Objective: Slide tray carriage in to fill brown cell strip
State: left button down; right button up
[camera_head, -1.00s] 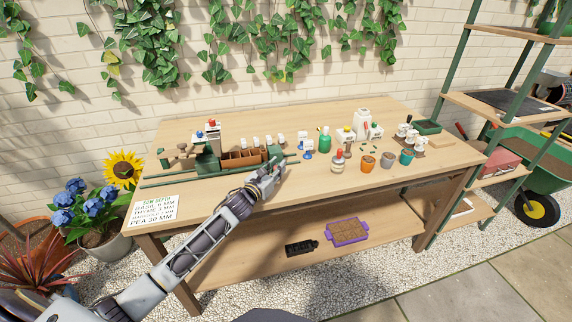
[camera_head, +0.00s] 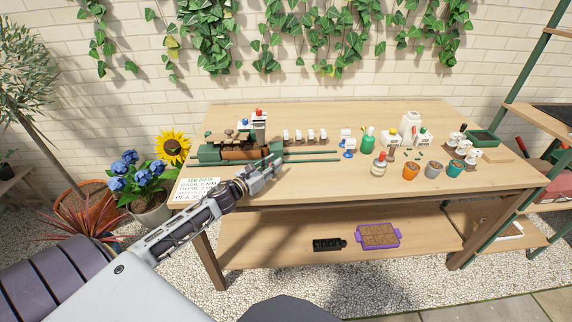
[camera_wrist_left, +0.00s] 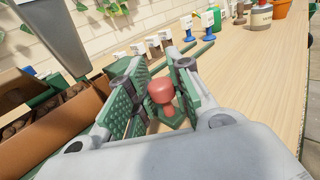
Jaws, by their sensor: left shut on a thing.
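The green tray carriage (camera_head: 209,153) sits on long green rails (camera_head: 318,154) at the left of the workbench. The brown cell strip (camera_head: 240,155) lies in it, partly hidden below the machine's upper parts. In the left wrist view the strip (camera_wrist_left: 42,138) shows at the left, with dark brown soil-like filling in the cells that show. My left gripper (camera_head: 274,162) is at the carriage's right end. In the wrist view its green-padded fingers (camera_wrist_left: 160,92) are shut around a red knob (camera_wrist_left: 161,90) on a green base. My right gripper is not in view.
A dispenser with a red top (camera_head: 259,120) stands behind the carriage. Bottles and pots, including an orange pot (camera_head: 411,170), stand farther right. The rails' right part is clear. A label card (camera_head: 195,190) lies at the front left.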

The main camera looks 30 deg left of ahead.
pick_arm(q)
jog(key=shift+s+a, duration=0.7)
jog(key=shift+a, duration=0.35)
jog(key=shift+s+a, duration=0.7)
jog(key=shift+a, duration=0.3)
jog(key=c, duration=1.3)
grip_release()
jog(key=shift+s, duration=0.15)
jog(key=shift+s+a, duration=0.4)
jog(key=shift+s, duration=1.5)
jog(key=shift+s+a, duration=0.35)
jog(key=shift+s, duration=1.6)
jog(key=shift+s+a, duration=0.4)
jog(key=shift+s, duration=1.5)
